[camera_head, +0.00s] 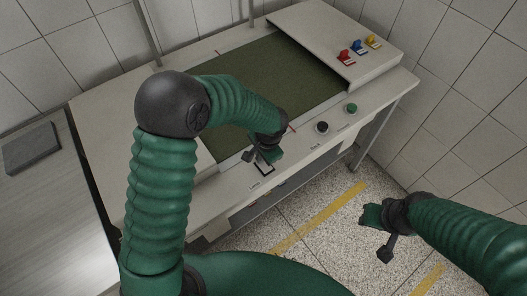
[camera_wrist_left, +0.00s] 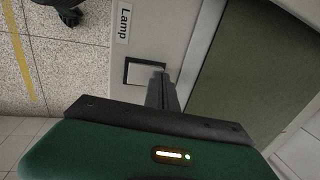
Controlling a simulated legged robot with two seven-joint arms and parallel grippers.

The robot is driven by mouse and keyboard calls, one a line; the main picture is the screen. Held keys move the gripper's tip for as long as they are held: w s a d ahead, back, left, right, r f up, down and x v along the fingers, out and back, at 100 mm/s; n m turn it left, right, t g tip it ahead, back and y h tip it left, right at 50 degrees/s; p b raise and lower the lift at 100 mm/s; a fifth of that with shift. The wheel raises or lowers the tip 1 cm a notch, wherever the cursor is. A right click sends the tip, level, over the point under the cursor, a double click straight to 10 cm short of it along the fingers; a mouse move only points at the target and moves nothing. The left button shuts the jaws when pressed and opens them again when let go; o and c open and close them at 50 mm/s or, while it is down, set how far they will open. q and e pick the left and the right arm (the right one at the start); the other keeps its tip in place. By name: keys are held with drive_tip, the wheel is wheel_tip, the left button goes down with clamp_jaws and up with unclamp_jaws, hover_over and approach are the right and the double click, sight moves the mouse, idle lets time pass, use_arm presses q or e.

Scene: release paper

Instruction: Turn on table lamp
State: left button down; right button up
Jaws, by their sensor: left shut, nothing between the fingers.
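The lamp switch (camera_wrist_left: 143,74) is a pale rocker in a dark frame on the table's front ledge, beside a label (camera_wrist_left: 124,24) reading "Lamp". In the head view, the switch (camera_head: 263,169) is partly hidden by my left gripper (camera_head: 257,164). My left gripper is shut and empty. In the left wrist view its fingers (camera_wrist_left: 162,90) reach the edge of the switch at its right; I cannot tell whether they touch it. My right gripper (camera_head: 378,236) hangs over the floor, away from the table; its opening is unclear. No lamp itself is visible.
The table has a dark green mat (camera_head: 290,75). A black button (camera_head: 322,127) and a green button (camera_head: 351,108) are right of the switch. Red, blue and yellow switches (camera_head: 360,47) sit on the raised back right panel. A grey box (camera_head: 31,147) lies on the left counter.

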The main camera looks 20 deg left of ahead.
sight(265, 165)
use_arm(q)
drive_tip(key=shift+s+d+r, duration=0.1)
drive_tip(key=shift+s+d, duration=0.15)
drive_tip(key=shift+d, duration=0.25)
drive_tip(key=shift+s+d+r, duration=0.1)
drive_tip(key=shift+s+d, duration=0.15)
drive_tip(key=shift+d, duration=0.2)
use_arm(e)
drive_tip(key=shift+d+f, duration=0.1)
drive_tip(key=shift+d, duration=0.2)
use_arm(q)
drive_tip(key=shift+a, duration=0.2)
use_arm(e)
drive_tip(key=shift+a, duration=0.15)
